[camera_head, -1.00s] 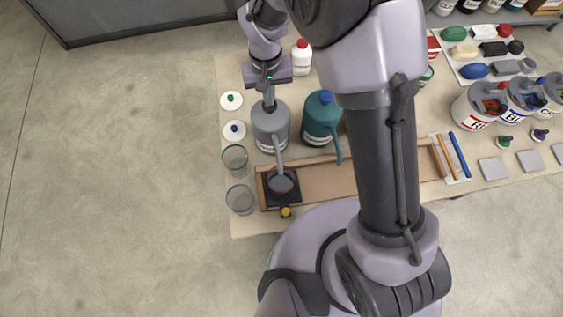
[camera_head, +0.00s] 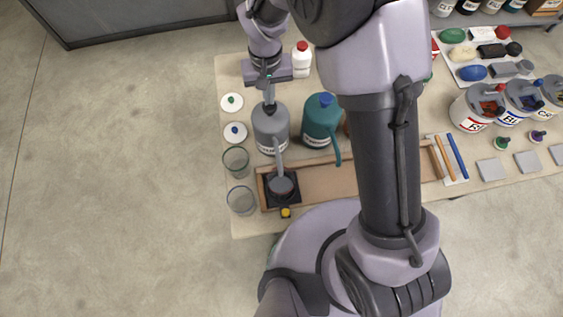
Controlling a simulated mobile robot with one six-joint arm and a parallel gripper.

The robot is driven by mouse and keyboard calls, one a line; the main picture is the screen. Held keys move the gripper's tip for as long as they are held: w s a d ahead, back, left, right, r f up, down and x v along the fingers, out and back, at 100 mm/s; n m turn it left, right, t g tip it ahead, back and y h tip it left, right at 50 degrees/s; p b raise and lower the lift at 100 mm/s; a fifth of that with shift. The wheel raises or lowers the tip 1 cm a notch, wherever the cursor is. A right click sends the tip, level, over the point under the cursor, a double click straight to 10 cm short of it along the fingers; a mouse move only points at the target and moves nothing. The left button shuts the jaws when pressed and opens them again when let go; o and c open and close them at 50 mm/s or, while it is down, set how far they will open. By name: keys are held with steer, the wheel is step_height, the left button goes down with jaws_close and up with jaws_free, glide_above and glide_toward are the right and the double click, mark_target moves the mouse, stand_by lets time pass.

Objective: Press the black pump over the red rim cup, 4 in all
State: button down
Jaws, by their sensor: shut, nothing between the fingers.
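The grey pump bottle (camera_head: 271,128) stands near the left end of the table, with a black pump head (camera_head: 270,108) on top. Its long grey spout reaches down toward the front, over a small cup (camera_head: 281,186) on a dark square pad. The spout covers part of the cup, and its rim colour is too small to tell. My gripper (camera_head: 268,97) is shut and empty, pointing down right at the pump head. I cannot tell whether it touches the head. A teal pump bottle (camera_head: 320,122) with a blue head stands just to the right.
Two clear glasses, one green-rimmed (camera_head: 236,160) and one plain (camera_head: 241,200), stand left of the pad. Two white lids (camera_head: 232,102) lie behind them. A wooden tray (camera_head: 325,183) runs right, partly behind my arm. A yellow button (camera_head: 286,212) sits in front.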

steer(key=shift+f, duration=0.1)
stand_by(0.6)
steer(key=shift+f+b, duration=1.4)
steer(key=shift+f, duration=0.1)
steer(key=shift+r, duration=0.15)
steer(key=shift+r+p, duration=1.1)
steer(key=shift+r, duration=0.4)
steer(key=shift+f, duration=0.15)
steer(key=shift+f+b, duration=1.3)
steer(key=shift+f, duration=0.2)
steer(key=shift+r, duration=0.15)
steer(key=shift+r+p, duration=1.15)
steer(key=shift+r, duration=0.3)
